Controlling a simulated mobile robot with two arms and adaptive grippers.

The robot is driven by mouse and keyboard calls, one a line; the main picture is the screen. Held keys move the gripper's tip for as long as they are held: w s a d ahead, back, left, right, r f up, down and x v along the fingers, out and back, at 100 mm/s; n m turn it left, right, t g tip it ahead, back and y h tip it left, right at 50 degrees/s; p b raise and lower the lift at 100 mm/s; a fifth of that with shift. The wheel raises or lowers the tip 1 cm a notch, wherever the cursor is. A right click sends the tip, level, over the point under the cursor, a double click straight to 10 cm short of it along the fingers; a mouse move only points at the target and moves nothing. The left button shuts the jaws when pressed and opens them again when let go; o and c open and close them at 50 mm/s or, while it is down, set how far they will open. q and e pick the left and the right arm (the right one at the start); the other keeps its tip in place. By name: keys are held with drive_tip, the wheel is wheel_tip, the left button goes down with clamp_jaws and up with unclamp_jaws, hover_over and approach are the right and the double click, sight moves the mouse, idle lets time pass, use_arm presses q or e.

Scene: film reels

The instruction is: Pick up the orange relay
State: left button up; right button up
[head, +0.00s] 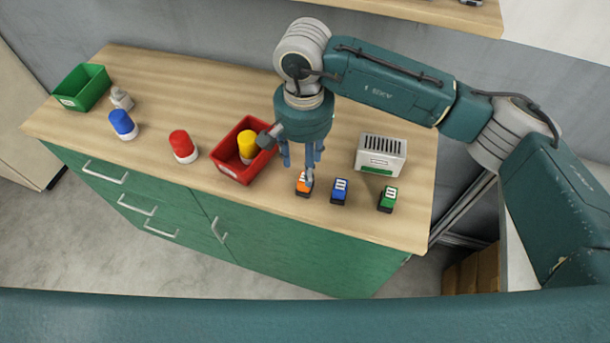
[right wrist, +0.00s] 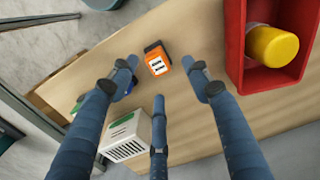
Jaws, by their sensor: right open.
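The orange relay (head: 304,184) sits near the front edge of the wooden counter, left of a blue relay (head: 339,190) and a green relay (head: 387,198). My right gripper (head: 308,168) is above the counter by the orange relay, and one finger overlaps it in the head view. In the right wrist view the orange relay (right wrist: 156,60) shows whole, between and beyond the spread fingers of my right gripper (right wrist: 164,92), which is open and empty. The blue relay is mostly hidden behind a finger there. My left gripper is not in view.
A red bin (head: 224,166) holding a yellow-capped item (head: 247,146) stands close to the left of my right gripper. A grey vented box (head: 381,154) stands behind the relays. Red (head: 183,145) and blue (head: 123,124) capped items and a green bin (head: 80,87) are farther left.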

drive_tip(key=shift+s+f, duration=0.2)
drive_tip(key=shift+f, duration=0.55)
wheel_tip(320, 180, down, 5)
drive_tip(key=p, duration=0.3)
drive_tip(key=shift+d+r+p, duration=0.1)
drive_tip(key=shift+p, duration=0.25)
drive_tip(key=shift+f, duration=0.4)
drive_tip(key=c, duration=1)
